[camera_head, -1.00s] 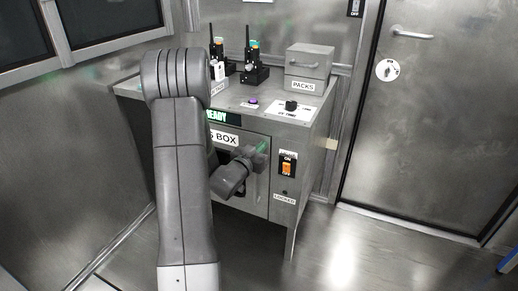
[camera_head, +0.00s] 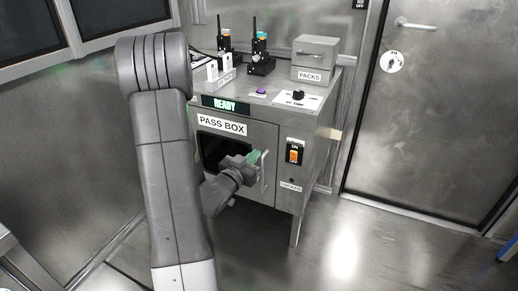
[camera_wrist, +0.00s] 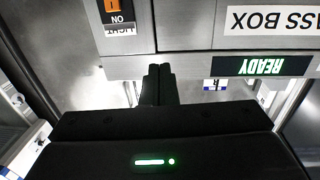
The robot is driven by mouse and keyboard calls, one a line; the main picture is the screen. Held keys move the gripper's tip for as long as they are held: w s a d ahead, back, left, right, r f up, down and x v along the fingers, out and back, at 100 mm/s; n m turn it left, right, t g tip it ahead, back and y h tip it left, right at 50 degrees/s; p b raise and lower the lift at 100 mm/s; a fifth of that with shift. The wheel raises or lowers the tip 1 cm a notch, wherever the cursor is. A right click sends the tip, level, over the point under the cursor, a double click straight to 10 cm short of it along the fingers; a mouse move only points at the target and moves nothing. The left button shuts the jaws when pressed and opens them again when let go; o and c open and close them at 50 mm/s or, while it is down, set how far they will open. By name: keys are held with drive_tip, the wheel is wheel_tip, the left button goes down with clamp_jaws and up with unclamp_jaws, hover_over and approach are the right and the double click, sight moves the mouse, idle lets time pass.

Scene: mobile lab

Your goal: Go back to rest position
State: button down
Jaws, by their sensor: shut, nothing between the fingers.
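My gripper (camera_head: 256,157) is in front of the pass box (camera_head: 285,135), close to the upright door handle (camera_head: 264,172). I cannot tell in this view whether it touches the handle. In the wrist view my gripper's fingers (camera_wrist: 159,72) are together with nothing between them. The pass box front there appears upside down, with its label (camera_wrist: 270,20) and the green READY display (camera_wrist: 262,66). My arm hides the left part of the box front in the head view. A dark window or opening (camera_head: 212,148) shows behind my wrist.
On the box top stand two black radios (camera_head: 260,60), a PACKS case (camera_head: 315,58) and a black knob (camera_head: 298,95). An orange switch (camera_head: 294,155) is right of the door. A closed room door (camera_head: 430,110) is at right. The floor (camera_head: 345,245) at front right is clear.

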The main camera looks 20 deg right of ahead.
drive_tip(key=shift+s+a, duration=0.4)
